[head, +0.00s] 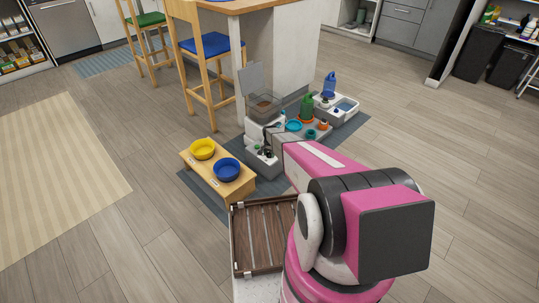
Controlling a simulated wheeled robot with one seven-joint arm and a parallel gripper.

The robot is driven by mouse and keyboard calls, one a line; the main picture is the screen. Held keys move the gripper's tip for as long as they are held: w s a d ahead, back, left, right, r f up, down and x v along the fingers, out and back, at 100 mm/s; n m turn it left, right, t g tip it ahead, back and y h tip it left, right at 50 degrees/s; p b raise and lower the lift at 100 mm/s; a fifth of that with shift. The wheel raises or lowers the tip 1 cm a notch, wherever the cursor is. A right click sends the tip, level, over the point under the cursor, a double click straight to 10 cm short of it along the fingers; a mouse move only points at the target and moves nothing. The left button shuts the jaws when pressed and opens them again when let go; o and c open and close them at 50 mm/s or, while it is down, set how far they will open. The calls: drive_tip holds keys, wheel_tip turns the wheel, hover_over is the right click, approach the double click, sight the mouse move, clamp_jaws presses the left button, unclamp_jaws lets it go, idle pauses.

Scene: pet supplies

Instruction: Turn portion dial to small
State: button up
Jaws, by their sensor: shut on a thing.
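The pet feeder (252,130) stands on a grey mat, white with a clear hopper of brown kibble (264,106) and a raised grey lid (251,78). My pink arm reaches over to its front. My gripper (268,142) is small at the arm's far end, at the feeder's front face, shut on what appears to be the portion dial. The dial and fingertips are too small and partly covered to make out, so the dial's setting cannot be read. Small dark parts (264,152) show on the feeder's lower front.
A wooden stand with a yellow bowl (202,149) and a blue bowl (227,169) is left of the feeder. A station with a green bottle (307,107) and blue jug (329,84) is right. A slatted wooden tray (238,240) lies near my base. Open floor lies left.

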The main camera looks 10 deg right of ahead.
drive_tip(key=n, duration=0.4)
drive_tip(key=shift+n, duration=0.3)
drive_tip(key=n, duration=0.3)
drive_tip(key=shift+n, duration=0.3)
drive_tip(key=n, duration=0.4)
drive_tip(key=shift+n, duration=0.3)
drive_tip(key=n, duration=0.3)
drive_tip(key=shift+n, duration=0.3)
drive_tip(key=n, duration=1.5)
drive_tip(key=o, duration=0.9)
